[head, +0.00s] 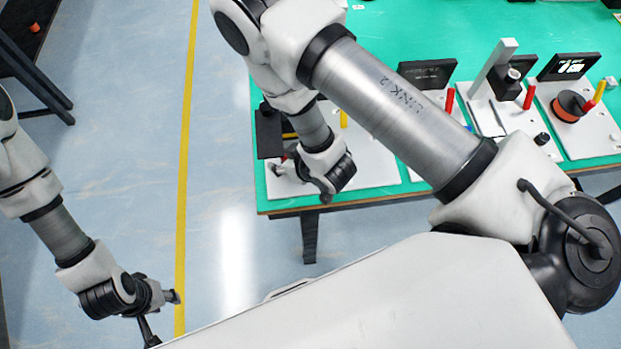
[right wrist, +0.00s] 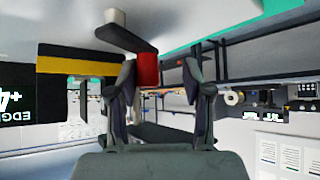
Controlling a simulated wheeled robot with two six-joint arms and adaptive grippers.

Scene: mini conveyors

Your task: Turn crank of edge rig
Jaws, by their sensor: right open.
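The edge rig is at the table's left end in the head view, with a dark sign panel (head: 268,132) and a white base (head: 375,170). My right arm hides much of it. In the right wrist view, its crank has a red handle (right wrist: 148,70), a dark arm (right wrist: 125,38) and a pale hub (right wrist: 116,16). My right gripper (right wrist: 161,88) is open, with the end of the red handle showing between its fingertips; contact cannot be told. My right gripper also shows in the head view (head: 284,165). My left gripper (head: 163,316) is open and empty over the floor.
The green table (head: 400,28) carries other rigs to the right, one with a grey post (head: 494,68) and one with an orange spool (head: 569,106). My right arm crosses above the table's front part. The floor left of the table is clear around a yellow line (head: 186,130).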

